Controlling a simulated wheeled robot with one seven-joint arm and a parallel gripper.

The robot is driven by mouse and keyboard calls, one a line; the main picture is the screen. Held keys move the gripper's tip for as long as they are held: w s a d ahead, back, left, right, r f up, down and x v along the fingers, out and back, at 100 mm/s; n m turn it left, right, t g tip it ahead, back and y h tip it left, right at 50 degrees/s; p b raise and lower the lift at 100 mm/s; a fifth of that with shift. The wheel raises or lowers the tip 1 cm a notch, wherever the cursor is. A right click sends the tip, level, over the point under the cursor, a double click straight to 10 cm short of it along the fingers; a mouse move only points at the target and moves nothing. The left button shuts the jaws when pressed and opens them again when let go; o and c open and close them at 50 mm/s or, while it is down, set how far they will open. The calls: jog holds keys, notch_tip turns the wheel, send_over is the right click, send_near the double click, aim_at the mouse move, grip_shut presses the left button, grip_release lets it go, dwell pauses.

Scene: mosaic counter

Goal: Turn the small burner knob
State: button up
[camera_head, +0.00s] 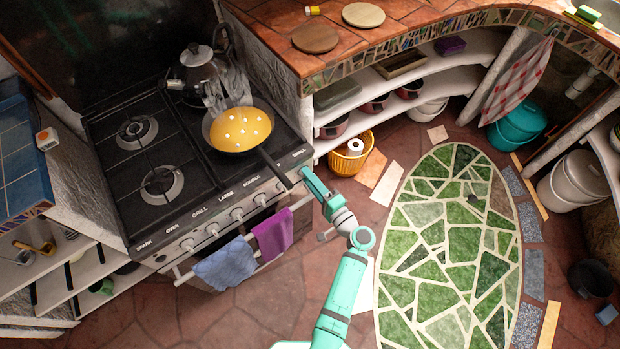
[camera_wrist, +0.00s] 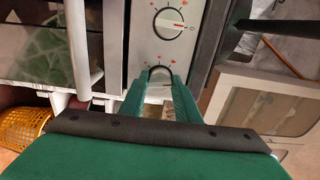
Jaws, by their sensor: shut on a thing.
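The black stove (camera_head: 150,165) has a row of knobs along its front panel, with word labels above them. My gripper (camera_head: 303,170) is at the right end of this row, and its arm hides the knob there in the head view. In the wrist view my gripper's two green fingers (camera_wrist: 160,80) are shut around the small burner knob (camera_wrist: 160,72), with one finger on each side. Its dark curved rim shows between the fingertips. A neighbouring knob (camera_wrist: 168,24) with a red mark is above it in the wrist view and is untouched.
A pan (camera_head: 240,132) with yellow food is on the stove, its handle reaching over the front edge close to my gripper. A kettle (camera_head: 197,70) stands behind it. Two towels (camera_head: 225,262) hang on the front rail. A yellow basket (camera_head: 350,158) stands right of the stove.

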jog(key=shift+d+m, duration=0.1)
jog(key=shift+m, duration=0.8)
jog(key=o, duration=1)
jog(key=v, duration=1)
jog(key=shift+s+d, duration=0.2)
jog(key=shift+s, duration=0.15)
